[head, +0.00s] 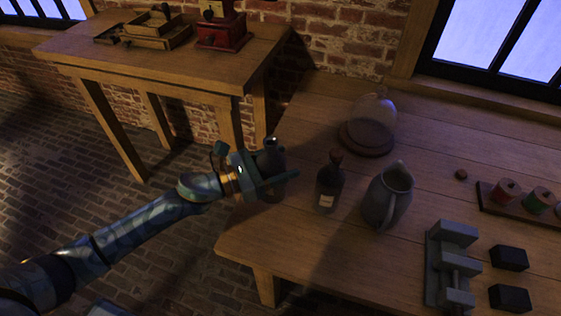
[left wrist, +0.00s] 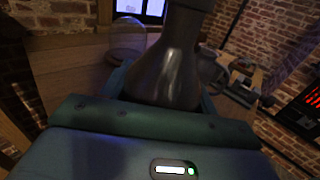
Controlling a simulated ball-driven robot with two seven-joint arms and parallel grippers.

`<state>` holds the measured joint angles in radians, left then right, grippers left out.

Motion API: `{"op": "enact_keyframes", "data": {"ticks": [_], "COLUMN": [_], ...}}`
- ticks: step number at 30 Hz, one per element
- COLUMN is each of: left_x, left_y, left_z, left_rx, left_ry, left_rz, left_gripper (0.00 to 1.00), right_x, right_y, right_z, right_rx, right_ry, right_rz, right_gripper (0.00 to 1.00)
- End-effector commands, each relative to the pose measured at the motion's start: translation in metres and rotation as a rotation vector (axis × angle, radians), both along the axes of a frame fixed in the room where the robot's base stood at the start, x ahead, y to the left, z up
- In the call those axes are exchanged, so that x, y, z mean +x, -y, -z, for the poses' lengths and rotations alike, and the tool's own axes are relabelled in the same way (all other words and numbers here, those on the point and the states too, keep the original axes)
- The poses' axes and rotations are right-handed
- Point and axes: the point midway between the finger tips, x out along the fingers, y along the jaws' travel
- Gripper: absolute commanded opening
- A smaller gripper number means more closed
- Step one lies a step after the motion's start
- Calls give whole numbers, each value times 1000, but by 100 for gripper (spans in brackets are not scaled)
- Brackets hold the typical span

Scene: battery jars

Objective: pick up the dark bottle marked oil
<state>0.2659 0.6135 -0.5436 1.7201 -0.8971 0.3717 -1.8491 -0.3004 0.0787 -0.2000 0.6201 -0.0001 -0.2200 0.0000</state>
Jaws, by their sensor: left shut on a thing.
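My left gripper (head: 272,179) is at the left edge of the wooden table, shut on a dark grey bottle (head: 270,160). In the left wrist view the held dark bottle (left wrist: 170,65) rises upright between the fingers, its body widening downward from a narrow neck. Its lower part is mostly hidden by the gripper, and no marking on it can be read. I cannot tell whether it touches the table. A second dark bottle (head: 329,182) with a stopper and a pale label stands just right of the gripper; its label is too small to read. My right gripper is not in view.
A grey pitcher (head: 387,196) stands right of the second bottle. A glass dome (head: 372,115) on a wooden base stands behind. Thread spools (head: 507,190), a grey metal device (head: 453,262) and dark blocks (head: 509,258) are at right. A side table (head: 215,75) holds a red grinder (head: 221,30).

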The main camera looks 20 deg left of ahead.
Motion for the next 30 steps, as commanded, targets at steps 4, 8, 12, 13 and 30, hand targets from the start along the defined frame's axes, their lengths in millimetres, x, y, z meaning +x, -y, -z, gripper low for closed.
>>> {"op": "enact_keyframes", "data": {"ticks": [4, 8, 12, 13, 30], "left_x": [-17, -31, -52, -56, -108], "left_y": [2, 3, 5, 5, 10], "left_z": [-25, -40, -47, -48, -70], "left_rx": [0, -1, -1, -1, -1], "left_ry": [5, 3, 1, 0, 2], "left_rz": [2, 3, 2, 2, 1], "left_gripper": [26, 26, 26, 26, 26], "right_x": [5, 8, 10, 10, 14], "right_y": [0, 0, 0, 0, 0], "right_z": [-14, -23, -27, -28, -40], "right_rx": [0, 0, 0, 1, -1], "right_ry": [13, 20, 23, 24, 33], "right_rz": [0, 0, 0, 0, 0], "right_gripper": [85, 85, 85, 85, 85]}}
